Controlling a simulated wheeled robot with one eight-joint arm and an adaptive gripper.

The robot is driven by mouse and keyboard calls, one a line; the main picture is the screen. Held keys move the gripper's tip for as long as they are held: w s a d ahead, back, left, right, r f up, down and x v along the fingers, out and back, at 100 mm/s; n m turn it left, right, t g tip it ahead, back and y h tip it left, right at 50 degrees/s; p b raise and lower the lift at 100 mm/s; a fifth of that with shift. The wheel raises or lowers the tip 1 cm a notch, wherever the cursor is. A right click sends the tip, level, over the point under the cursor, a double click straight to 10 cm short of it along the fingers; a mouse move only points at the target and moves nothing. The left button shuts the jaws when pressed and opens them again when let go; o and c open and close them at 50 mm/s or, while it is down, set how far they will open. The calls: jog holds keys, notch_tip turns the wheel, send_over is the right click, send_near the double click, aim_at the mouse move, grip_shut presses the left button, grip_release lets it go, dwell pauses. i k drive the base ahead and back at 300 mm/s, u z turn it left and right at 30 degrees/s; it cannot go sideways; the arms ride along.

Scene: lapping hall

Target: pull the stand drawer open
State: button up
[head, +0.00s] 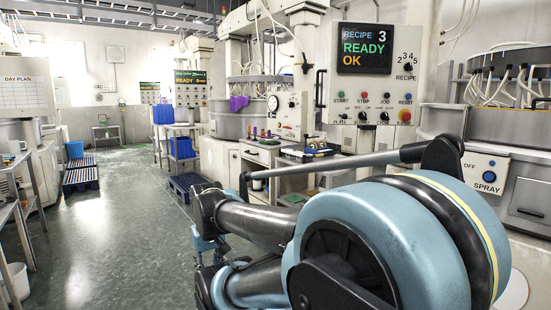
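A pale stand (254,158) with small coloured items on top is in the middle of the head view, beside the machine. Its front is small and partly covered by my arm, so I cannot tell whether its drawer is open or shut. My blue and black arm fills the lower right and lower middle of the view. I cannot make out my gripper's fingers in this view.
A control panel (364,62) reads RECIPE 3, READY, OK. A spray box (486,172) and a steel drawer front (531,212) are at the right. Blue pallets (80,178) and a grey bench (8,190) stand left. The floor (110,240) between is clear.

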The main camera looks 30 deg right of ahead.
aim_at(258, 154)
jog(key=z, duration=0.45)
jog(key=i, duration=2.65)
jog(key=u, duration=0.55)
